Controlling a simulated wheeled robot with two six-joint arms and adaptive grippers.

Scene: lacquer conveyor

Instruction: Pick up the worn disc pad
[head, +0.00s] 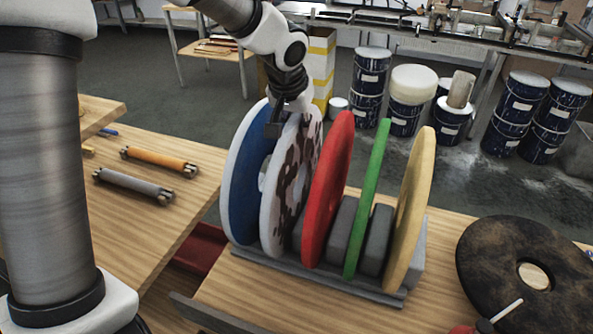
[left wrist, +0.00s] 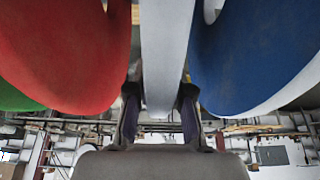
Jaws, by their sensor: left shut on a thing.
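The worn disc pad, white with dark brown blotches (head: 292,180), stands upright in the grey rack (head: 330,290), between a blue disc (head: 243,180) and a red disc (head: 328,190). My left gripper (head: 275,127) comes down from above and is shut on its top rim. In the left wrist view the pad's pale edge (left wrist: 166,50) runs between the two fingers (left wrist: 159,100), with the red disc (left wrist: 65,55) on the left and the blue disc (left wrist: 250,50) on the right. The pad's lower edge is hidden in the rack. My right gripper is not in view.
A green disc (head: 367,200) and a yellow disc (head: 408,212) stand further right in the rack. A dark stained disc (head: 500,255) lies at the right. Orange (head: 160,160) and grey (head: 134,185) rollers lie on the left table. Dark blue drums stand behind on the floor.

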